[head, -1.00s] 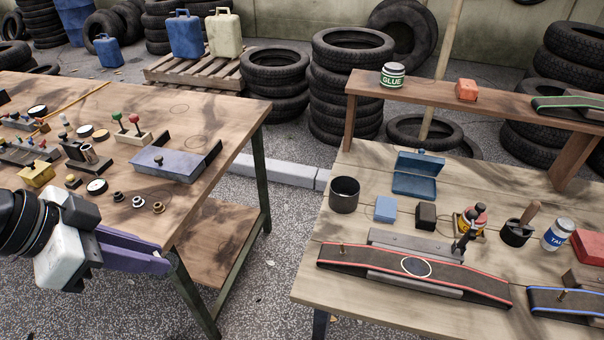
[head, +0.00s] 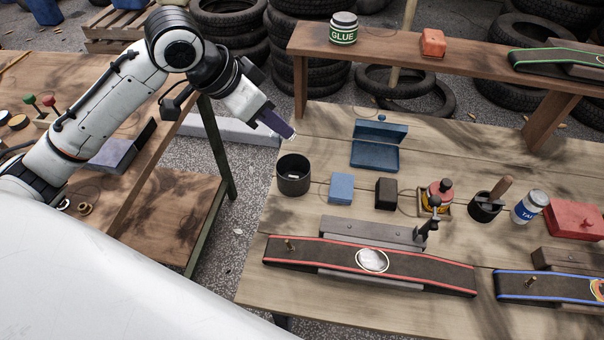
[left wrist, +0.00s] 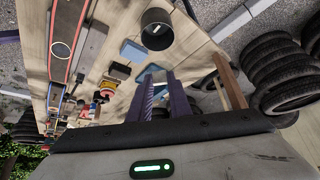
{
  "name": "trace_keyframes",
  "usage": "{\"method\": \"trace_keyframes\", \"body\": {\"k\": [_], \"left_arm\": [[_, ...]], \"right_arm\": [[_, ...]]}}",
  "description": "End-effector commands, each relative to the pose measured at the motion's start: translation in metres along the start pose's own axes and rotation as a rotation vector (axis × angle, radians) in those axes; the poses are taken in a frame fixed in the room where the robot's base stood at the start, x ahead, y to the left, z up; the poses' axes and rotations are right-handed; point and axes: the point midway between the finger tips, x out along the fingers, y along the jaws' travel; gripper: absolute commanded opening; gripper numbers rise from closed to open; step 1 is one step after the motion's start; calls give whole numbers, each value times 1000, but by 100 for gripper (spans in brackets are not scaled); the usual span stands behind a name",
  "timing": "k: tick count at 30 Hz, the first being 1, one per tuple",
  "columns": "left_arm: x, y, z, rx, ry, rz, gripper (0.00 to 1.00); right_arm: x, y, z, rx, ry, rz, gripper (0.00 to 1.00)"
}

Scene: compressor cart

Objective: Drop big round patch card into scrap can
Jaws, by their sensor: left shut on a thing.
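My left gripper (head: 291,134) is above and just behind the dark round scrap can (head: 293,178), its fingers pointing down to the right. It is shut on a thin thing, taken to be the big round patch card; only a pale sliver shows at the fingertips and its shape cannot be told. In the left wrist view the fingers (left wrist: 162,80) are close together and the open can (left wrist: 156,36) lies beyond them. My right gripper is in neither view.
The red-edged strip (head: 430,274) bears a pale oval patch (head: 372,261). A blue block (head: 341,188), dark block (head: 386,193) and open blue box (head: 375,157) stand right of the can. A raised shelf (head: 385,55) runs behind. A gap separates the two tables.

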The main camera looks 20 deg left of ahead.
Motion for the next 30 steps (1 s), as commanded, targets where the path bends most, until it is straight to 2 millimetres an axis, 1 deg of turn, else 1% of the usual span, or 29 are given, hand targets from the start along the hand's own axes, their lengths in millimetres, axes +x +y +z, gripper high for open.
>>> {"method": "trace_keyframes", "body": {"k": [1,3,16,21,29,30], "left_arm": [[4,-6,-2,-21,2,-18,0],[9,-8,-1,-37,3,-26,0],[48,-8,23,-37,2,-25,0],[54,-8,27,-35,4,-25,0],[55,-8,28,-35,5,-25,0],[55,-8,28,-35,5,-25,21]], "right_arm": [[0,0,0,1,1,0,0],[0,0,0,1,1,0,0],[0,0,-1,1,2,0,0],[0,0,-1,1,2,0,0],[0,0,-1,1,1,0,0],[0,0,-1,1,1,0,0]]}}
